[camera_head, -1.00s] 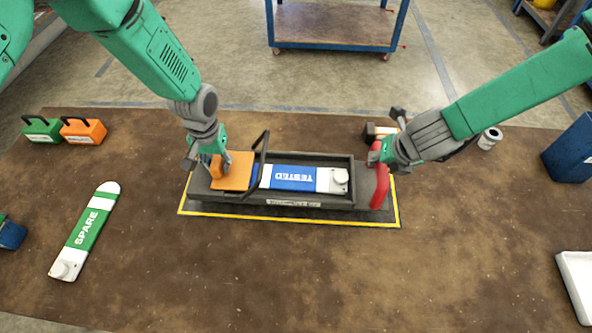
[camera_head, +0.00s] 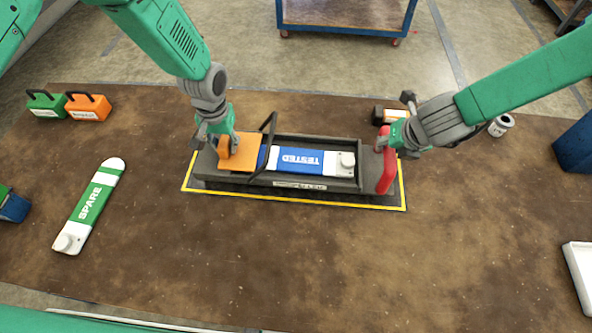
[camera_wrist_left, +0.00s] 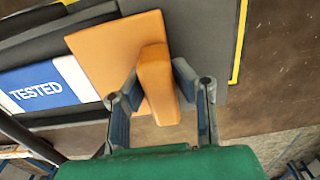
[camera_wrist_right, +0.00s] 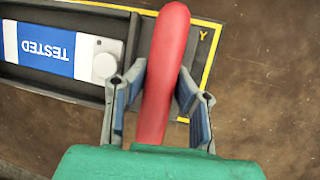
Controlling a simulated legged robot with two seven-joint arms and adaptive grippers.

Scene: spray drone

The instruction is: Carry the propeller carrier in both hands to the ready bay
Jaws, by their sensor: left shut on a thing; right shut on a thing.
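The propeller carrier (camera_head: 345,184) is a long dark grey tray. It holds a blue and white propeller marked TESTED (camera_head: 300,160). My left gripper (camera_head: 227,148) is shut on the orange grip (camera_wrist_left: 156,85) at its left end, which stands on an orange plate (camera_head: 242,160). My right gripper (camera_head: 387,145) is shut on the red handle (camera_wrist_right: 168,65) at its right end. The carrier lies level within a yellow outline (camera_head: 300,199) on the brown table. I cannot tell whether it is slightly raised. No ready bay label is readable.
A green SPARE propeller (camera_head: 90,205) lies at left. Green (camera_head: 46,105) and orange (camera_head: 88,108) cases stand behind it. A can (camera_head: 501,125), blue bin (camera_head: 577,145) and white tray (camera_head: 580,270) are at right. The table's front middle is clear.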

